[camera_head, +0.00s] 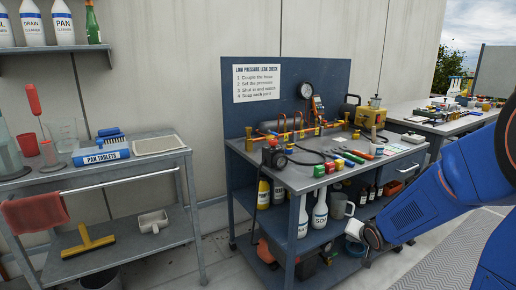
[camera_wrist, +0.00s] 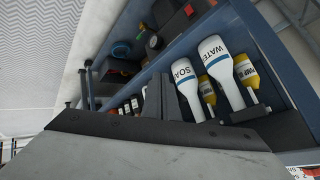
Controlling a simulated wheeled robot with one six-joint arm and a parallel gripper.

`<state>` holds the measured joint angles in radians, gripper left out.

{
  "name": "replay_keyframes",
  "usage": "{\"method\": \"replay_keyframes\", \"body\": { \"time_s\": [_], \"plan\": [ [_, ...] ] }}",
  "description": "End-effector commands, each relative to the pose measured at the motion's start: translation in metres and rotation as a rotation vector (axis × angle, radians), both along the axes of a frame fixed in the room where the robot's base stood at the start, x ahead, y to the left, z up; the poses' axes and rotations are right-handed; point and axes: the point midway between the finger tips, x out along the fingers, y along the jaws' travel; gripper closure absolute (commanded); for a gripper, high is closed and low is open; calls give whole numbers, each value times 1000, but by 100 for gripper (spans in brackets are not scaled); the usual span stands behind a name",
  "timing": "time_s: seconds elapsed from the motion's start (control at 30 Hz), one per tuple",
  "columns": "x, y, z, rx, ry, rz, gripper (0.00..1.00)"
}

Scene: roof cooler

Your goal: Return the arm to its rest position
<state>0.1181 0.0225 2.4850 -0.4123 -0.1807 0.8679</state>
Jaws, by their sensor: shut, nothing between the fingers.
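My blue arm (camera_head: 425,208) reaches in from the right in the head view, its far end low in front of the workbench's right side. My gripper (camera_wrist: 162,80) shows in the wrist view as dark fingers, shut and holding nothing. Its fingers point toward the bench's lower shelf, with white bottles marked SOAP (camera_wrist: 185,88) and WATER (camera_wrist: 222,75) just beyond. I cannot make out the fingers in the head view. Whether they touch the bottles cannot be told.
The workbench (camera_head: 268,177) carries pipes, a gauge (camera_head: 305,90) and coloured blocks. A grey mug (camera_head: 339,205) stands on its shelf near my arm. A second bench (camera_head: 420,125) stands behind, and a trolley (camera_head: 120,168) at left. Open floor (camera_head: 440,262) lies below my arm.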

Motion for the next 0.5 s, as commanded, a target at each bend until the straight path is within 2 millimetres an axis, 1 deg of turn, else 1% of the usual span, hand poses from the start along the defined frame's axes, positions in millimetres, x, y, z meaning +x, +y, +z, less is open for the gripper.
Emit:
{"method": "replay_keyframes", "body": {
  "time_s": [0.03, 0.1, 0.27, 0.5],
  "plan": [
    [-9, 0, 12, -26, 6, 6, 100],
    [-23, -2, 24, -62, 26, 13, 100],
    [-59, -3, 50, -132, 74, 36, 100],
    [-118, 1, 82, -214, 153, 91, 100]
  ]
}}
